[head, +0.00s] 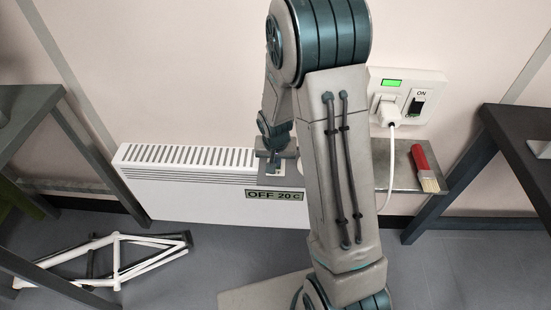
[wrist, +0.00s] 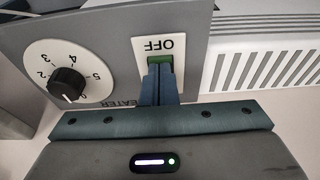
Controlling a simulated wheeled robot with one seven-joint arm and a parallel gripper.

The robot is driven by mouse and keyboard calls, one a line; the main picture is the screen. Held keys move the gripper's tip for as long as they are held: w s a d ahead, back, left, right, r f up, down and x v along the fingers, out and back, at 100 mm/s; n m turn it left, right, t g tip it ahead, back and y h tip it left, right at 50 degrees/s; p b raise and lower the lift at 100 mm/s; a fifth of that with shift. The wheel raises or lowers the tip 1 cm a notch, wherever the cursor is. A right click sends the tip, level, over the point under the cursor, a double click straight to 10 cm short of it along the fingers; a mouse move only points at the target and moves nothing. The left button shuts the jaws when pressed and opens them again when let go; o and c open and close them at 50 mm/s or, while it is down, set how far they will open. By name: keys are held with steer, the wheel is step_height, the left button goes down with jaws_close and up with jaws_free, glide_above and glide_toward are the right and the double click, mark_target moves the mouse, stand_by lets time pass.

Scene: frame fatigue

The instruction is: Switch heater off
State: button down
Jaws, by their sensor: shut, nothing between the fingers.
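The white heater (head: 190,187) stands against the wall, left of my arm, with a label (head: 275,194) reading "OFF 20 C" on its front. Its grey control panel (wrist: 112,30) fills the upper left of the wrist view. On it is a switch (wrist: 162,57) with a green part, under a plate marked "OFF", which appears upside down. My gripper (wrist: 161,68) is shut and empty, with its fingertips at the switch, covering its lower part. Contact cannot be told. In the head view my gripper (head: 272,163) is at the heater's right end, partly hidden by my arm.
A black dial (wrist: 67,84) with numbers sits beside the switch. A wall socket (head: 412,92) with a plug, a green light and a switch marked "ON" is right of my arm. A red-handled brush (head: 424,168) lies on a shelf. Dark tables flank both sides; a white frame (head: 115,262) lies on the floor.

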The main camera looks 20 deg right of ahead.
steer(key=shift+w, duration=0.1)
steer(key=shift+w+d+r+p, duration=0.3)
steer(key=shift+w+p, duration=0.2)
steer(key=shift+w, duration=0.1)
steer(key=shift+a, duration=0.1)
steer(key=shift+r, duration=0.3)
steer(key=p+v, duration=0.1)
steer(key=v, duration=0.1)
steer(key=p+v, duration=0.2)
steer(key=shift+w+r, duration=0.1)
steer(key=shift+w, duration=0.1)
steer(key=s+a+r+p, duration=0.1)
steer(key=s+r, duration=0.3)
steer(key=r, duration=0.4)
steer(key=shift+s+a, duration=0.15)
steer(key=shift+s, duration=0.25)
